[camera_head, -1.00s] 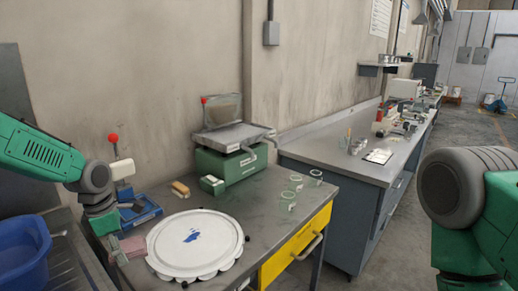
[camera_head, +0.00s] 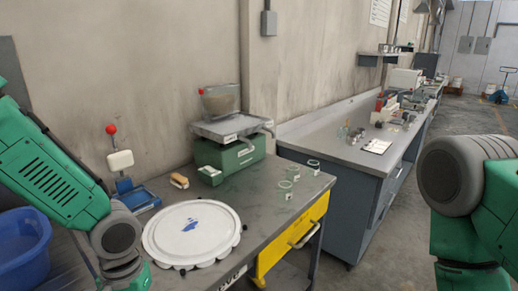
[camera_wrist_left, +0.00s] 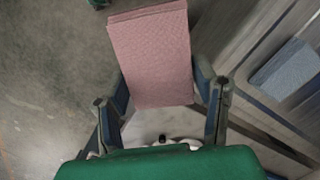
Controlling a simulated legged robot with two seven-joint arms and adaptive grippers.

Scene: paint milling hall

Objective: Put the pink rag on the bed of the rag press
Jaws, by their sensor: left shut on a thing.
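The pink rag (camera_wrist_left: 152,50) is a flat folded rectangle in the left wrist view. My left gripper (camera_wrist_left: 160,88) is shut on its near end, one finger at each side. In the head view my left arm comes down at the lower left, its fingers and the rag out of sight. A blue-based device (camera_head: 138,201) with a white block and a red-knobbed lever stands on the bench behind the arm; it looks like the rag press. Its blue bed shows bare where visible, partly hidden by my arm. My right gripper is not in view, only its arm.
A round white lid (camera_head: 191,234) with blue paint lies right of my left arm. A green machine (camera_head: 230,155), a wood-coloured brush (camera_head: 180,181) and glass jars (camera_head: 285,190) stand on the bench. A blue tub (camera_head: 22,238) is at left. A grey-blue cloth (camera_wrist_left: 287,68) lies apart from the rag.

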